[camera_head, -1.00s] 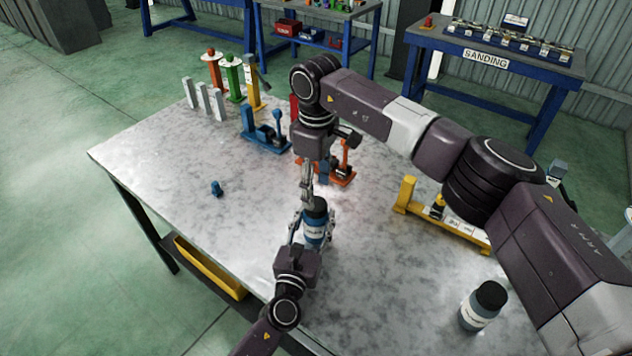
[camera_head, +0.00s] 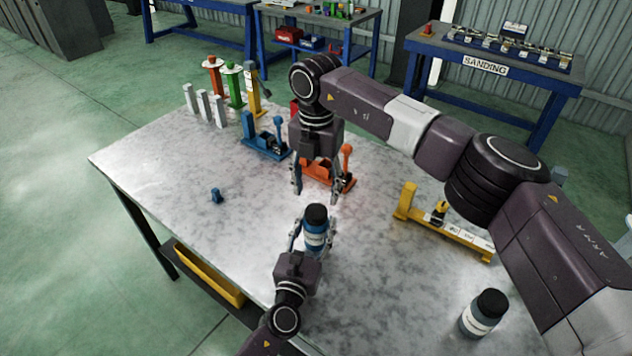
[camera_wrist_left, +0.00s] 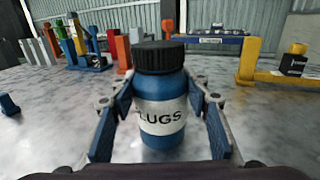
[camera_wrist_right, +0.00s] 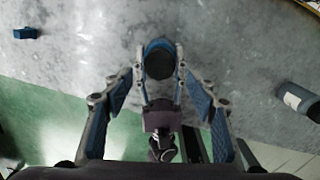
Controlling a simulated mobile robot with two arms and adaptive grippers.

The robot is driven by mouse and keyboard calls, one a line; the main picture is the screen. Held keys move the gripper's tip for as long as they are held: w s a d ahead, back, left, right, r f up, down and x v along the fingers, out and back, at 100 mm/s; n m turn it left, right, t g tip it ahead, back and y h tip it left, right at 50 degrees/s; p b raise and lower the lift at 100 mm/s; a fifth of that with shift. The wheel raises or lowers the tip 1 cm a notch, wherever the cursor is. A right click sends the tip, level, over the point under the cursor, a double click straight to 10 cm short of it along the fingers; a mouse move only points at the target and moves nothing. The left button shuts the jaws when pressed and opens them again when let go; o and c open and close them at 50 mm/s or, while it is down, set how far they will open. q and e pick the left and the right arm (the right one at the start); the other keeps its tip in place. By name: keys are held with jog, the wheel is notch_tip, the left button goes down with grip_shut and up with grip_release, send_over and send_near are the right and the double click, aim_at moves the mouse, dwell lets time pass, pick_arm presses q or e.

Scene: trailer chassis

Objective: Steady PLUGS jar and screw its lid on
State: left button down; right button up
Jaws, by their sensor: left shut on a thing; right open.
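The PLUGS jar (camera_head: 315,235) is blue with a white label and stands upright near the table's front edge. Its label partly shows in the left wrist view (camera_wrist_left: 160,118), reading "LUGS". A black ribbed lid (camera_wrist_left: 159,57) sits level on its mouth; how tight it is cannot be told. My left gripper (camera_head: 313,243) is shut on the jar's body, one finger on each side. My right gripper (camera_head: 316,195) is open and empty, pointing down just behind and above the lid. The right wrist view shows the lid (camera_wrist_right: 159,62) from above, between the open fingers.
A second dark-lidded jar (camera_head: 483,313) stands at the table's front right. A small blue part (camera_head: 217,195) lies left. Blue (camera_head: 265,140), orange (camera_head: 330,172) and yellow (camera_head: 445,222) fixtures stand behind and right.

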aim_at(316, 210)
jog(key=n, duration=0.5)
jog(key=shift+r, duration=0.2)
jog(key=n, duration=0.5)
jog(key=shift+r, duration=0.2)
jog(key=n, duration=0.5)
jog(key=shift+r, duration=0.2)
jog(key=n, duration=0.4)
jog(key=shift+r+n, duration=0.15)
jog(key=shift+n, duration=0.15)
jog(key=shift+f, duration=4)
jog(key=shift+c, duration=0.6)
